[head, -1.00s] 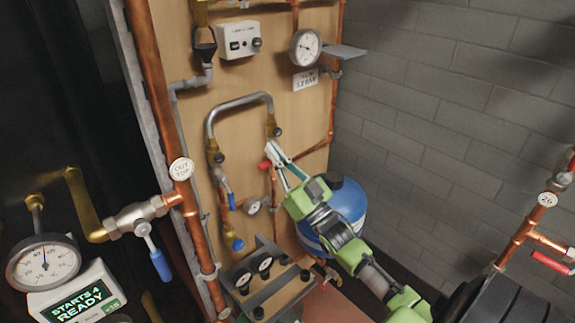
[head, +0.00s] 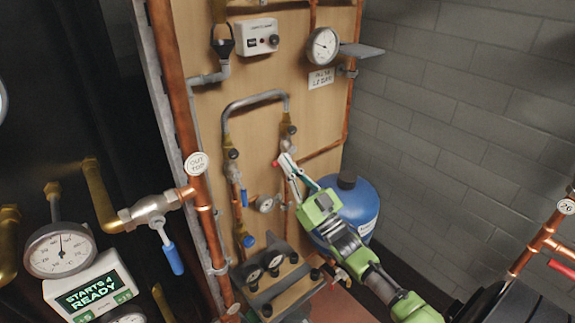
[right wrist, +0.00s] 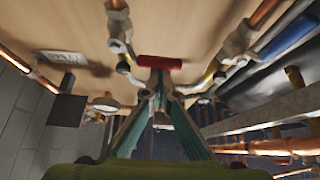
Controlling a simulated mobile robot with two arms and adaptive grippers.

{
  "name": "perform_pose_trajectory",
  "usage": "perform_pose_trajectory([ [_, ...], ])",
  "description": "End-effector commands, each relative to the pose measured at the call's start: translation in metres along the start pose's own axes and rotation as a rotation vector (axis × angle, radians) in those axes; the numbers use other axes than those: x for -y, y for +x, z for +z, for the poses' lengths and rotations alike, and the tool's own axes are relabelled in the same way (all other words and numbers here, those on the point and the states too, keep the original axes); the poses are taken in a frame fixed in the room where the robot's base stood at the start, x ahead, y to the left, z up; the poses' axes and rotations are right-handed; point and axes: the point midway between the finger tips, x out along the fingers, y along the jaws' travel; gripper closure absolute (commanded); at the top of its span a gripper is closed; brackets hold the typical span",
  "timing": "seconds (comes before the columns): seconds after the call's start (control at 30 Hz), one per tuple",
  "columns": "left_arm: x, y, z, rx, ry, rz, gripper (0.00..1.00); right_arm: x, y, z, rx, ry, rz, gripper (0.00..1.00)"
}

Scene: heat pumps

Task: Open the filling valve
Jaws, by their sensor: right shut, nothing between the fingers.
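A bent silver hose (head: 254,98) loops between two brass valve fittings on the wooden panel. Below its right end is a small red handle (head: 276,163), which also shows as a red bar across the centre of the right wrist view (right wrist: 160,62). Below its left end is a blue lever (head: 244,197). No label naming the filling valve is readable. My right gripper (head: 285,160) is shut and empty, its tips right beside the red handle; in the right wrist view the fingertips (right wrist: 160,84) meet just below the bar. Contact cannot be told. My left gripper is not in view.
A blue tank (head: 352,205) stands behind my right arm. A pressure gauge (head: 323,45) and grey shelf (head: 362,50) project from the upper panel. A copper pipe (head: 172,90) with a blue-handled valve (head: 172,258) runs at left. The brick wall side is open.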

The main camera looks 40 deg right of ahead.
Motion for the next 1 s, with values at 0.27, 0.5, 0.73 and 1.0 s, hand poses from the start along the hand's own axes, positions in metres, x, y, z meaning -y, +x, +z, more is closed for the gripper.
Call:
perform_pose_trajectory([
  [0.27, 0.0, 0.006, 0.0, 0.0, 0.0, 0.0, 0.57, 0.001, -0.002, 0.004, 0.004, -0.037, -0.022, 1.0],
  [0.5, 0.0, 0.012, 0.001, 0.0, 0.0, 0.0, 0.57, 0.001, -0.005, 0.009, 0.006, -0.079, -0.047, 1.0],
  [0.73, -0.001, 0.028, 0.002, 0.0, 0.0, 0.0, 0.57, 0.001, -0.01, 0.017, 0.007, -0.185, -0.11, 1.0],
  [1.0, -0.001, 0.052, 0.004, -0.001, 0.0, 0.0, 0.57, -0.003, -0.018, 0.031, 0.007, -0.398, -0.235, 1.0],
])
